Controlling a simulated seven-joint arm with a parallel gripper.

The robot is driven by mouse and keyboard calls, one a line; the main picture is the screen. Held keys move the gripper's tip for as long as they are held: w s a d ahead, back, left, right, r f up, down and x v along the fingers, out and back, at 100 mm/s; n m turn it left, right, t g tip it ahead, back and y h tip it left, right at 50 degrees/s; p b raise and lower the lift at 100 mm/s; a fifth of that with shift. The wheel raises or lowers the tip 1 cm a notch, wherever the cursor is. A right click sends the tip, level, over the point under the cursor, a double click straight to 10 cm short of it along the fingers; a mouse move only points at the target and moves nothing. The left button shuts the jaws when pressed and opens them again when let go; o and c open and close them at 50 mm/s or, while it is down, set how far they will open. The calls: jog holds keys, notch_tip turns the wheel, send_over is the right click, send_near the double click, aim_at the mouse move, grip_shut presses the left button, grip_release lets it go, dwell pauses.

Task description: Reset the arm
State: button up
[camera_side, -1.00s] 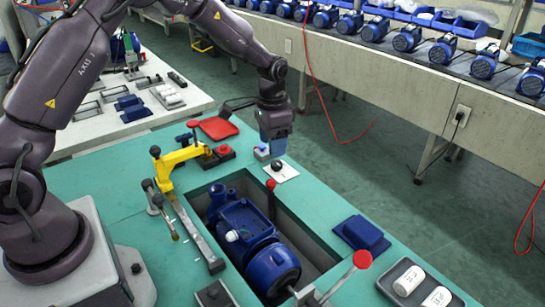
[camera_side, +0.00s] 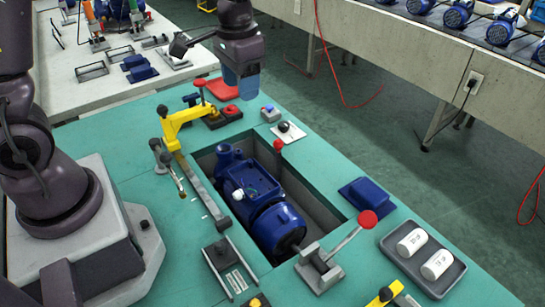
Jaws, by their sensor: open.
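My gripper (camera_side: 242,88) is at the top centre of the side view, raised above the far end of the green table (camera_side: 345,165). Its blue jaws point down and hold nothing that I can see. A small block with a blue button (camera_side: 270,112) and a white plate with a black knob (camera_side: 286,131) sit on the table below and to the right of it. A blue pump (camera_side: 250,195) lies in the recess in the table, apart from the gripper.
A yellow clamp (camera_side: 182,122), a red-knobbed lever clamp (camera_side: 335,255) and a metal rail stand around the recess. A blue cover (camera_side: 366,197) and a grey tray (camera_side: 445,280) with two white cylinders lie to the right. A conveyor (camera_side: 440,50) with blue motors runs behind.

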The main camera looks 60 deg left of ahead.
jog(key=s+d+r+t, duration=0.3)
jog(key=s+r+t, duration=0.2)
jog(key=s+r, duration=0.6)
jog(key=shift+s+r+t, duration=0.25)
jog(key=shift+s+t, duration=0.05)
jog(key=shift+s, duration=1.9)
